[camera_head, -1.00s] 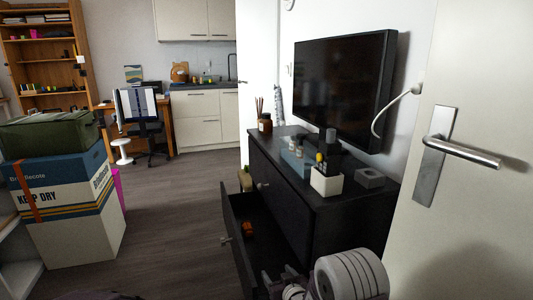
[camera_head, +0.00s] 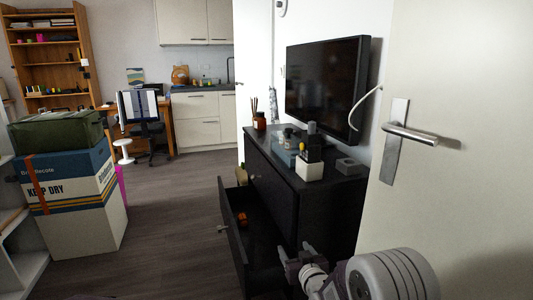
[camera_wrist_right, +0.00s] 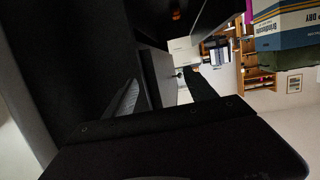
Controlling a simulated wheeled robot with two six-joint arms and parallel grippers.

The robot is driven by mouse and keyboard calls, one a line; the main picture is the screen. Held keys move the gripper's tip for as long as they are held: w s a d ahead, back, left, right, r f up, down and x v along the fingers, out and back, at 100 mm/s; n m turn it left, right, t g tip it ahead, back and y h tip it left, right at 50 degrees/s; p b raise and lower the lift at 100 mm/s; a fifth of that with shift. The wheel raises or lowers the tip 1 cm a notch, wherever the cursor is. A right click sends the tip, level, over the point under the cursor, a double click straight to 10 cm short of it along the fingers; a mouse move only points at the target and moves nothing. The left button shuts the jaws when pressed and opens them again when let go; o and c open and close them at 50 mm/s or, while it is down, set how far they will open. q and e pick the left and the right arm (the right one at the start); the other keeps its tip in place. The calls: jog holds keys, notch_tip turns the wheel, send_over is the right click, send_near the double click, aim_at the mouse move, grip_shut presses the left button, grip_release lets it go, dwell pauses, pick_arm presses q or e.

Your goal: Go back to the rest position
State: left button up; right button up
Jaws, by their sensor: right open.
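My right gripper (camera_head: 288,262) is at the lower middle of the head view, beside the front of the black cabinet (camera_head: 318,205) and close to its open drawer (camera_head: 233,238). Its fingers are dark and small in this view. In the right wrist view the two fingers of the gripper (camera_wrist_right: 163,92) are spread apart with nothing held between them. The drawer is pulled out, with a small orange thing (camera_head: 242,218) inside. My left gripper is not in view.
A white door with a metal handle (camera_head: 408,133) stands close on the right. A television (camera_head: 325,82) hangs above the cabinet, which bears a white holder (camera_head: 309,171) and small items. Stacked boxes (camera_head: 70,190) stand at left. The floor (camera_head: 170,210) between is clear.

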jog(key=s+d+f+m+g+h, duration=0.25)
jog(key=s+d+g, duration=0.25)
jog(key=s+d, duration=0.45)
jog(key=s+f+g+p, duration=0.1)
jog(key=s+f+g, duration=0.25)
jog(key=s, duration=0.75)
jog(key=s+f+g, duration=0.3)
jog(key=s+g, duration=0.2)
jog(key=s, duration=0.6)
notch_tip(320, 180, up, 36)
jog(key=p, duration=3.6)
jog(key=shift+a+r, duration=0.25)
jog(key=shift+w+h, duration=0.1)
jog(key=shift+h, duration=0.15)
